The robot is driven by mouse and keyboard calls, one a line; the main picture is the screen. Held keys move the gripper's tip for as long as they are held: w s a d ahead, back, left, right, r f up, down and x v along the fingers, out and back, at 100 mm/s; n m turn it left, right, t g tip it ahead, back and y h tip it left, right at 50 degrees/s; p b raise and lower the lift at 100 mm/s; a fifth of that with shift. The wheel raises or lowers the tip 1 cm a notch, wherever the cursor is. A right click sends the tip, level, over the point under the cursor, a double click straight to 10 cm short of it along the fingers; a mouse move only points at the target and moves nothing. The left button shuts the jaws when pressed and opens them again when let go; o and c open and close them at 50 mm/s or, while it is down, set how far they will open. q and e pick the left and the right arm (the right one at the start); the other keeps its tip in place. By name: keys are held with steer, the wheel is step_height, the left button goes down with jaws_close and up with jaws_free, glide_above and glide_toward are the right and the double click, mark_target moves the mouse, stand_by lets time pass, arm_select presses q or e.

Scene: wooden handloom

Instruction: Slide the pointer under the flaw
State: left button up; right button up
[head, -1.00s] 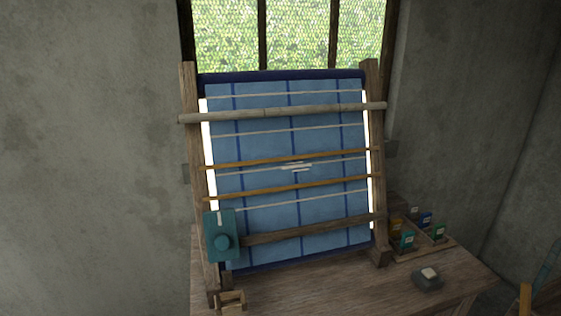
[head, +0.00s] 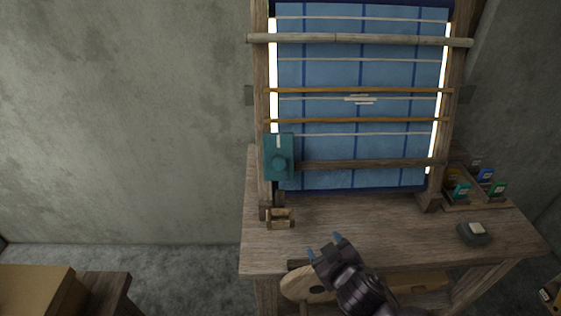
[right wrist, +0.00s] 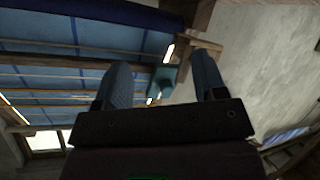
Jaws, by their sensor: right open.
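The teal pointer block (head: 279,164) with a round knob sits at the left end of a dark wooden rail (head: 370,164) across the lower loom. A pale mark on its top edge points up. The flaw, a patch of short white threads (head: 360,99), lies on the blue cloth (head: 320,75), up and to the right of the pointer. My right gripper (head: 324,243) is open and empty in front of the table edge, below the pointer. In the right wrist view the pointer (right wrist: 162,82) shows between the open fingers, some way beyond them. My left gripper is not in view.
The wooden table (head: 340,230) bears a small wooden piece (head: 279,218) below the pointer. At right are a dark block with a pale top (head: 473,233) and a tray (head: 478,207) of coloured boxes. A cardboard box (head: 35,290) is at lower left.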

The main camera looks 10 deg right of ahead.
mark_target(278, 164)
steer(key=w+a+r+n+t+y+p, duration=0.1)
steer(key=w+a+r+n+t, duration=0.1)
steer(key=w+a+r, duration=0.3)
steer(key=w+r+n+t+y, duration=0.1)
steer(key=w+r+n+t, duration=0.2)
steer(key=r, duration=0.3)
steer(key=w, duration=0.3)
steer(key=w+a+p, duration=0.1)
steer(key=w, duration=0.4)
steer(key=shift+w+a+r, duration=0.2)
steer(key=shift+w+a, duration=0.15)
steer(key=shift+w, duration=0.05)
steer(key=shift+w+a+p, duration=0.1)
steer(key=shift+w+p, duration=0.2)
steer(key=shift+w, duration=0.4)
